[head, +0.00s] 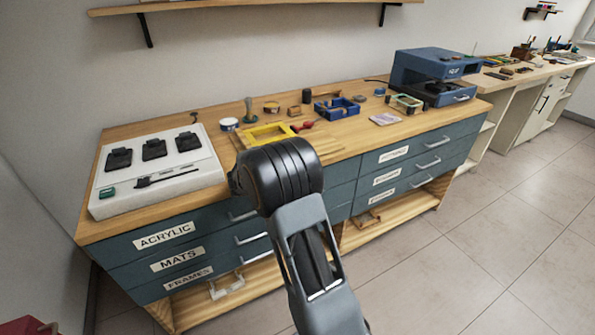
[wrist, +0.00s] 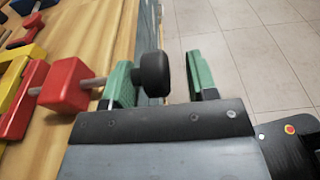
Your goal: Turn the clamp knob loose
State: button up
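The clamp knob (wrist: 152,74) is black and round, on a grey metal shaft that runs left to a red clamp block (wrist: 64,86) in the wrist view. My gripper (wrist: 160,66) has two green-padded fingers, and they are apart. The knob shows between them, nearer the left finger, with a clear gap to the right finger. The shaft passes by the left finger; I cannot tell whether they touch. In the head view my arm hides the gripper and knob.
A yellow frame (head: 270,133) lies on the wooden workbench (head: 223,183) beyond my arm. A white board (head: 110,200) with black pads is at left. A blue tray (head: 337,109) and blue machine (head: 432,78) stand to the right. Tiled floor (wrist: 262,75) lies beyond the bench edge.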

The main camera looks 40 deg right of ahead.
dwell(0.3)
jog(key=shift+w+a+r, duration=0.1)
jog(key=shift+a, duration=0.2)
jog(key=v, duration=1.3)
jog(key=shift+p, duration=0.35)
